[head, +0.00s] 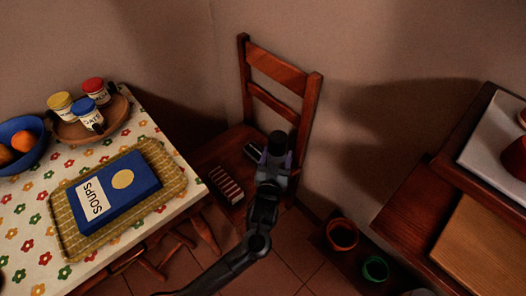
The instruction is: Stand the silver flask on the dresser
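My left gripper (275,158) is over the seat of the wooden chair, on an arm that comes up from the bottom left. A small dark, round-topped thing (277,139) shows at its fingertips. I cannot tell whether this is the silver flask's cap or part of the gripper, nor whether the fingers are shut. No silver flask shows clearly. A dark wooden piece of furniture (402,215), perhaps the dresser, stands at the right edge. My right gripper is not in view.
The chair (276,68) holds a striped block (227,184). The flowered table (26,252) at left bears a blue book (140,173) on a woven tray (70,247), jars and a fruit bowl (36,127). An orange pot (342,234) and green pot (376,268) stand low at right.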

